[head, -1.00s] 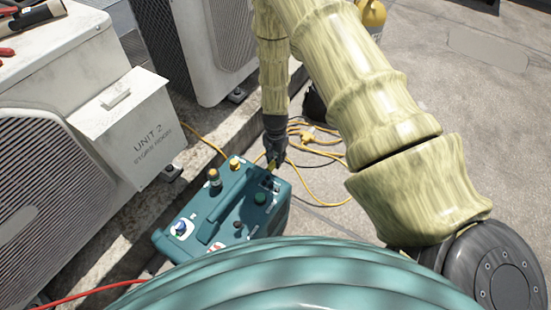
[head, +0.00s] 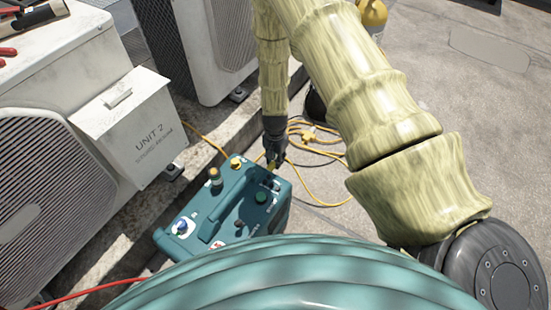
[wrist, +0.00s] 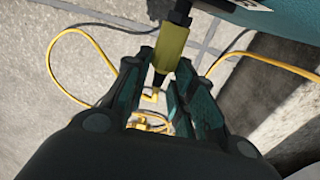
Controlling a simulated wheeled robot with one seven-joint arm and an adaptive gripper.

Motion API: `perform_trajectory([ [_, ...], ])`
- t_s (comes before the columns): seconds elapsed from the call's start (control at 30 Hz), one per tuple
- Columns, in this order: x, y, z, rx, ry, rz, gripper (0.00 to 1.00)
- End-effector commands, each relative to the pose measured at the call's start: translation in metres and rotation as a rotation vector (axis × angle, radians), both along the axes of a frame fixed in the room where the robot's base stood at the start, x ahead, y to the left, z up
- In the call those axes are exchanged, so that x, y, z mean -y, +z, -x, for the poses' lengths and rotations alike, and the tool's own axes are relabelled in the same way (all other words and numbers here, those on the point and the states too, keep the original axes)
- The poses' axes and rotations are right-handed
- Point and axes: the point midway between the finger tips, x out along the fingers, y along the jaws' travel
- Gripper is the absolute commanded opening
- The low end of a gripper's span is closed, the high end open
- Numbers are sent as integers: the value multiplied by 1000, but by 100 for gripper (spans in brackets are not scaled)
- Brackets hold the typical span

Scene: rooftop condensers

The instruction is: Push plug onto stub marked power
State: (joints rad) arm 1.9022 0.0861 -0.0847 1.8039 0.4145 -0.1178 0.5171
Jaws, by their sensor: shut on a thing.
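The yellow plug (wrist: 177,42) sits between the fingertips of my gripper (wrist: 170,70) in the wrist view. Its far end meets or nearly meets a dark end at the teal machine (wrist: 285,18). I cannot tell whether it is seated on a stub. In the head view my gripper (head: 274,156) points down at the back right corner of the teal machine (head: 212,247), with a bit of yellow (head: 271,167) below it. The lettering beside the plug is too small to read, so the power mark cannot be made out.
On the machine stand a blue-and-white fitting (head: 181,228), a brown-topped post (head: 214,176), a yellow cap (head: 235,162) and a green knob (head: 261,197). Yellow cable (head: 335,203) loops on the ground behind. A Unit 2 box (head: 135,130) and condensers are at left.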

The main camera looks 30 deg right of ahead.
Motion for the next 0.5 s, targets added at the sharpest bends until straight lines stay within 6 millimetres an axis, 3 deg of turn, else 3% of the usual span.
perform_trajectory([
  [0.37,-3,0,1,-1,0,-1,0],
  [0.4,-3,0,1,-1,0,-1,27],
  [0.5,-3,0,1,-1,1,-1,45],
])
